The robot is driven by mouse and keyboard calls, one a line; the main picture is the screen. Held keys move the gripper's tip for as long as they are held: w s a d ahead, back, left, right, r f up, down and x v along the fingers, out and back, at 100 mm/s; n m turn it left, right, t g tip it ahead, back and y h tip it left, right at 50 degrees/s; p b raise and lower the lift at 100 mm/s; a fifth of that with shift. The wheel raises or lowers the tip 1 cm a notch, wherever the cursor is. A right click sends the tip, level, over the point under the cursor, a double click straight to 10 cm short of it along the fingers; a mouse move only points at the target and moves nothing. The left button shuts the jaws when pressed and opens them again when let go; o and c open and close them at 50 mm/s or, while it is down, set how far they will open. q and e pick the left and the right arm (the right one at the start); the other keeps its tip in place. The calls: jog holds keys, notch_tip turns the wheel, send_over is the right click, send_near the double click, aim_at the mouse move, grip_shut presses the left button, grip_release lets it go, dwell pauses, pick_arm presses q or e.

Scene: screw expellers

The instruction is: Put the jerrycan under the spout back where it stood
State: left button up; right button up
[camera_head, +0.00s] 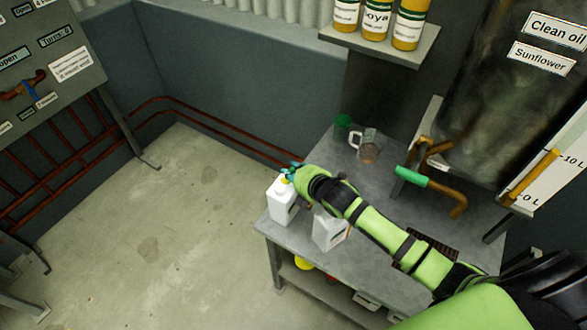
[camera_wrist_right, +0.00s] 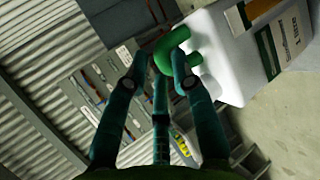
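A white jerrycan (camera_head: 282,203) stands upright at the left corner of the metal table, with a small yellow part on top. A second white container (camera_head: 328,230) stands right of it, partly hidden by my right arm. My right gripper (camera_head: 293,171) is at the top of the left jerrycan. In the wrist view, my right gripper (camera_wrist_right: 152,62) has its fingers apart; a green loop-like part (camera_wrist_right: 171,47) lies by the right fingertip, next to a white labelled body (camera_wrist_right: 222,60). The spout (camera_head: 452,192) is an amber pipe with a green handle. My left gripper is out of view.
On the table (camera_head: 385,200) stand a green cup (camera_head: 342,121) and a clear jug (camera_head: 369,147) at the back. Yellow bottles (camera_head: 376,20) line a shelf (camera_head: 385,47) above. A control panel (camera_head: 45,65) is at the left. The floor left of the table is clear.

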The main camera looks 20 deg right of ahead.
jog(key=shift+o, duration=0.8)
jog(key=shift+s, duration=0.1)
jog(key=b+v, duration=0.1)
jog(key=v, duration=1.1)
